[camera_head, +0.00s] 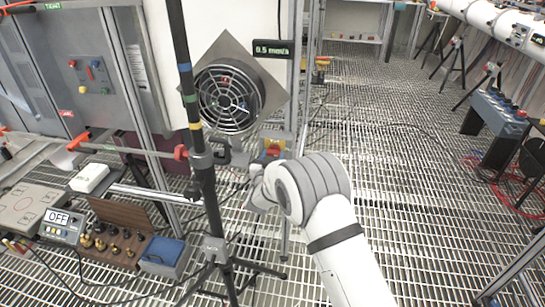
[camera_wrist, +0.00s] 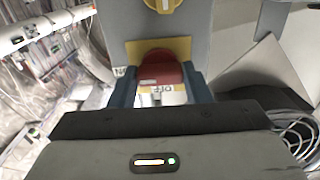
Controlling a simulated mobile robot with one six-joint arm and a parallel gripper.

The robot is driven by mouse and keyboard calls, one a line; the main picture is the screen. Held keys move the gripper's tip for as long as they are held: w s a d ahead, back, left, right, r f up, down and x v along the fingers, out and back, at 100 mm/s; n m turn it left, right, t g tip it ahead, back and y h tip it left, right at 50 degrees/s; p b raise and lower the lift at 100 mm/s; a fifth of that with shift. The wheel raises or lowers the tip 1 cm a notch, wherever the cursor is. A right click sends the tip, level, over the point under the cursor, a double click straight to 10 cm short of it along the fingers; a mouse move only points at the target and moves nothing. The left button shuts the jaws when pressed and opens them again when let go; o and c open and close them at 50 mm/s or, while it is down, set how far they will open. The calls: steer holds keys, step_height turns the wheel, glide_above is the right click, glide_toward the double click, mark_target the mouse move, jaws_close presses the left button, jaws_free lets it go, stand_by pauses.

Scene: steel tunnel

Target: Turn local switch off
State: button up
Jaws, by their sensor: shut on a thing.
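The local switch shows in the wrist view as a red knob (camera_wrist: 161,70) on a yellow plate (camera_wrist: 183,47), fixed to a grey box. My gripper (camera_wrist: 160,84) has a blue-grey finger on each side of the knob and is shut on it. A small white label, seemingly reading OFF upside down, shows between the fingers below the knob. The knob's exact angle is hard to tell. In the head view the switch (camera_head: 273,147) is a small red and yellow patch below the fan, and my wrist is just below it; my fingertips are hard to make out there.
A round fan (camera_head: 228,98) sits above the switch, beside a display (camera_head: 271,48) reading 0.5 mm/s. A black tripod pole (camera_head: 204,185) stands close left of my wrist. A box with an OFF display (camera_head: 62,226) lies lower left. A second yellow knob (camera_wrist: 162,5) shows beyond the switch.

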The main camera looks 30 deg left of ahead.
steer(key=c, duration=0.4)
steer(key=shift+n, duration=0.3)
steer(key=n+b, duration=0.1)
steer(key=n, duration=0.1)
steer(key=shift+n, duration=0.4)
steer(key=n, duration=0.4)
steer(key=shift+n, duration=0.3)
steer(key=n+p, duration=0.1)
steer(key=n, duration=0.8)
steer(key=shift+n+p, duration=0.3)
steer(key=shift+p, duration=0.1)
steer(key=shift+n, duration=0.3)
